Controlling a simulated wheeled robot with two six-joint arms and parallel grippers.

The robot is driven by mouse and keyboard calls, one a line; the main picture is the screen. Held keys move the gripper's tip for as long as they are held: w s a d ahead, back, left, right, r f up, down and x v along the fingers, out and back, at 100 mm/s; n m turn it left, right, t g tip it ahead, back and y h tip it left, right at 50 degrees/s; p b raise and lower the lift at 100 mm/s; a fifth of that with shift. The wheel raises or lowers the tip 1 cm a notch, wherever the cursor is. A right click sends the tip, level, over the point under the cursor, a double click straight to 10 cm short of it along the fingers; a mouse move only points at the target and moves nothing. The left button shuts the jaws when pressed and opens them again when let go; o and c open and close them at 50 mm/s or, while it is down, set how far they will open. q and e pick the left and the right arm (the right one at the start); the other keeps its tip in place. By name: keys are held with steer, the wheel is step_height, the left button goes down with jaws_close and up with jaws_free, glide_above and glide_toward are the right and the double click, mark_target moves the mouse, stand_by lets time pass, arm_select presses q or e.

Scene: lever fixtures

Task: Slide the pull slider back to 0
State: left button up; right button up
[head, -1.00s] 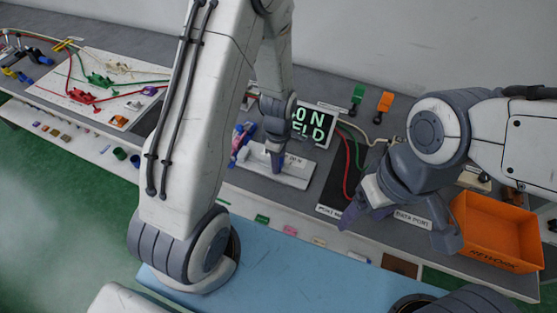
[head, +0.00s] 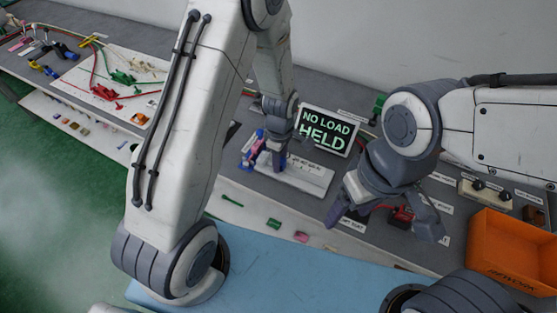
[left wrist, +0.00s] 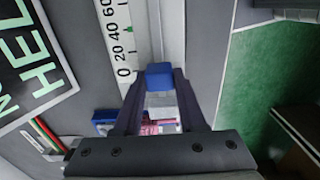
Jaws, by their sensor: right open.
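The pull slider's blue knob (left wrist: 160,76) is between the fingertips of my left gripper (left wrist: 160,84) in the left wrist view. Both fingers appear to press on its sides. The printed scale (left wrist: 121,40) beside the track reads 0, 20, 40, 60, with a green mark near 40. The knob is about level with the 0. In the head view my left gripper (head: 277,168) is down at the left part of the pale slider plate (head: 312,180), hiding the knob. My right gripper (head: 388,222) is open and empty above the bench's front edge.
A display (head: 326,130) reading "NO LOAD HELD" stands behind the slider plate. A blue and pink object (head: 251,152) is close left of my left gripper. An orange bin (head: 515,255) is at the right. A red item (head: 402,215) lies behind the right gripper.

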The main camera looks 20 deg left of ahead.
arm_select(q)
steer(key=o, duration=0.4)
steer(key=shift+a, duration=0.15)
steer(key=shift+w, duration=0.1)
steer(key=shift+r, duration=0.4)
step_height(320, 180, up, 10)
steer(key=shift+f, duration=0.15)
